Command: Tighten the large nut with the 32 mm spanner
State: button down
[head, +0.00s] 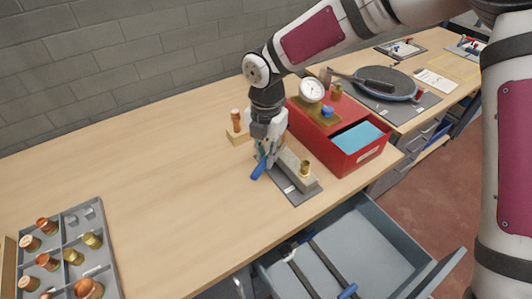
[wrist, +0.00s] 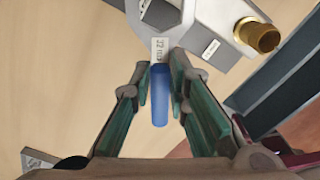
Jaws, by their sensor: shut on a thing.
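My gripper (head: 264,158) is shut on the blue-handled spanner (head: 258,171), low over the bench beside the grey block. In the wrist view the blue handle (wrist: 159,95) lies between my fingertips (wrist: 158,75), with a "32" label (wrist: 159,48) just beyond it. The spanner's head (wrist: 163,14) reaches to the grey block at the top of the picture. A brass fitting (wrist: 257,35) stands at one end of the grey block (wrist: 215,30); it also shows in the head view (head: 304,169). I cannot tell whether the spanner's jaw is seated on the large nut.
A red box (head: 345,155) with a gauge (head: 312,90) stands behind the block. An open drawer (head: 345,240) holding more tools juts out at the front. A grey tray of fittings (head: 70,225) lies at left. The bench's left middle is clear.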

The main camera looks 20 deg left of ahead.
jog(key=shift+w+d+b, duration=0.2)
jog(key=shift+w+b, duration=0.3)
jog(key=shift+w, duration=0.5)
jog(key=shift+w, duration=0.3)
dwell(0.5)
